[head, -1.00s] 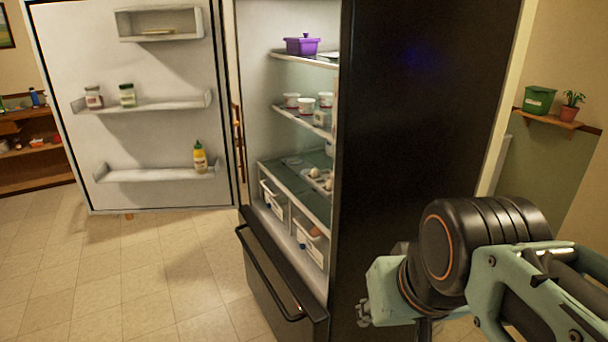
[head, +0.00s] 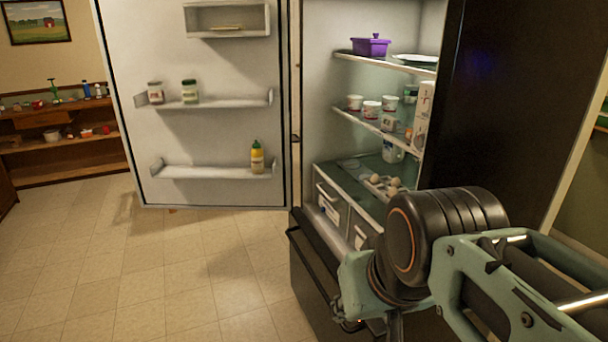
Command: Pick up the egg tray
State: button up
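The egg tray (head: 366,183) sits on the glass shelf above the drawers in the open fridge, with a few pale eggs (head: 393,183) in it. It is small in the head view, and my arm is in front of the shelf's near right part. My gripper (head: 378,328) is at the lower edge of the head view, outside the fridge and well apart from the tray. Its fingers are mostly cut off or hidden, so I cannot tell whether it is open or holds anything.
The fridge door (head: 205,130) stands wide open at left, with jars and a yellow bottle (head: 257,157). Upper shelves hold a purple pot (head: 370,45), white cups (head: 372,109) and cartons. The fridge's dark side panel (head: 520,110) stands at right. The tiled floor (head: 150,270) is clear.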

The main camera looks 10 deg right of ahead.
aim_at(382, 189)
jog(key=i+j+u, duration=0.5)
jog(key=u, duration=0.25)
jog(key=i+j, duration=0.2)
jog(key=i, duration=0.35)
jog(key=i+j+z, duration=0.1)
jog(key=i, duration=0.4)
jog(key=i+z, duration=0.45)
jog(key=i+j+z, duration=0.15)
jog(key=i+z, duration=0.4)
jog(key=z, duration=0.25)
jog(key=i+z, duration=0.2)
jog(key=z, duration=0.2)
jog(key=i+z, duration=0.15)
jog(key=z, duration=0.25)
